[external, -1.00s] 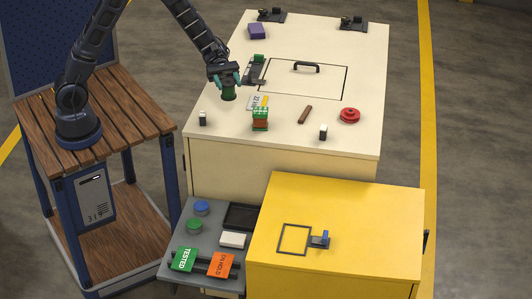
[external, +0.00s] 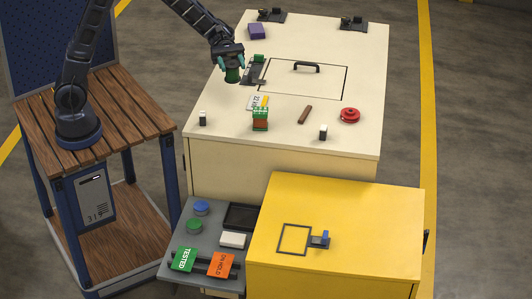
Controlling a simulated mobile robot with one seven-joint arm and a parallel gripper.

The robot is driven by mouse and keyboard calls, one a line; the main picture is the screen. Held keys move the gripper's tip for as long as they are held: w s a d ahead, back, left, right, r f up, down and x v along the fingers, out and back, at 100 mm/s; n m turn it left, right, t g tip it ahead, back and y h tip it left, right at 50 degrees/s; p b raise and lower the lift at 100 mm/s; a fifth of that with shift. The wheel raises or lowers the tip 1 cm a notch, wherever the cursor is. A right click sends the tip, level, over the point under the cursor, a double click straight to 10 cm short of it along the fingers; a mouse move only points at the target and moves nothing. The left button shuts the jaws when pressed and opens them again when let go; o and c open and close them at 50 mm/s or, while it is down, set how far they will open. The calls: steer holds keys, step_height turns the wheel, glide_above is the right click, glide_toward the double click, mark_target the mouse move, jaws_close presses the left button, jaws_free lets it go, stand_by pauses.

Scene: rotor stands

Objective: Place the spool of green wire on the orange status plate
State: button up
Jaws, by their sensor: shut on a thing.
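The spool of green wire (external: 232,76) is upright between the teal fingers of my gripper (external: 231,64), which is shut on it. My gripper is over the left part of the cream cabinet top; I cannot tell how high the spool is above it. The orange status plate (external: 221,265), marked ON HOLD, is at the front of the grey side shelf (external: 218,210), low in the picture. It has nothing on it and is well apart from my gripper. A green TESTED plate (external: 184,259) is just left of it.
On the cream cabinet (external: 290,142) are a green-and-brown stack (external: 260,118), a red spool (external: 349,115), a brown bar (external: 305,114), white-and-black blocks and a handled hatch. The shelf also holds blue and green round pieces, a black tray and a white block. A yellow cabinet (external: 360,225) adjoins it.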

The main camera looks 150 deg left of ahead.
steer(key=w+d+f+m+h, duration=0.1)
steer(key=w+d+f, duration=0.15)
steer(key=w, duration=0.25)
steer(key=w+d+f+h, duration=0.1)
steer(key=w+f, duration=0.2)
steer(key=w, duration=0.2)
steer(key=m+g+h, duration=0.3)
steer(key=g+h, duration=0.1)
glide_above(221, 265)
step_height(221, 265, down, 38)
steer(key=shift+r, duration=0.1)
steer(key=shift+f, duration=0.2)
steer(key=o, duration=0.9)
steer(key=shift+o, duration=1)
steer(key=shift+s, duration=0.1)
